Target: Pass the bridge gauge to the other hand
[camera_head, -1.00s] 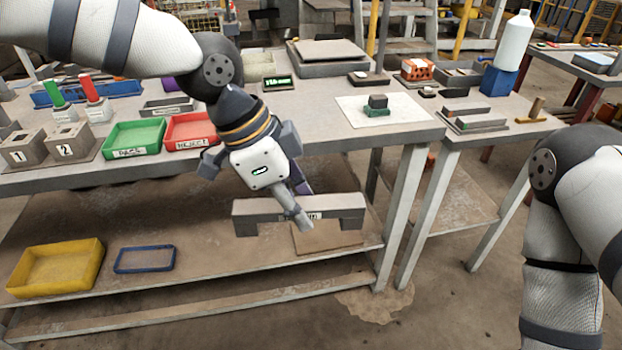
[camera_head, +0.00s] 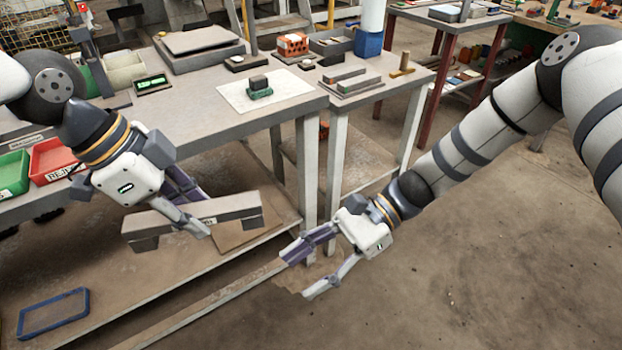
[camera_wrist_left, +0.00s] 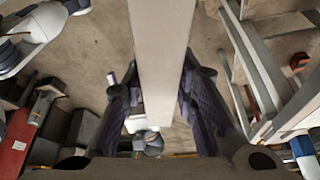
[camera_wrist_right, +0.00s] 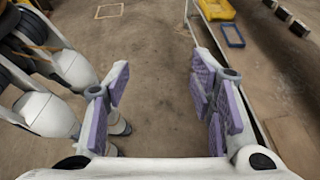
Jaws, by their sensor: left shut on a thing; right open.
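The bridge gauge (camera_head: 228,208) is a long grey bar with a block foot at each end and a small white label. In the head view my left gripper (camera_head: 194,212) is shut on its middle and holds it in the air in front of the bench. In the left wrist view the gauge (camera_wrist_left: 160,75) runs up the picture between the finger pads. My right gripper (camera_head: 296,278) is open and empty, to the right of the gauge and a little lower, apart from it. In the right wrist view its purple pads (camera_wrist_right: 165,100) have only floor between them.
A lower shelf (camera_head: 190,275) holds a blue frame (camera_head: 85,303). Open floor is at the right.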

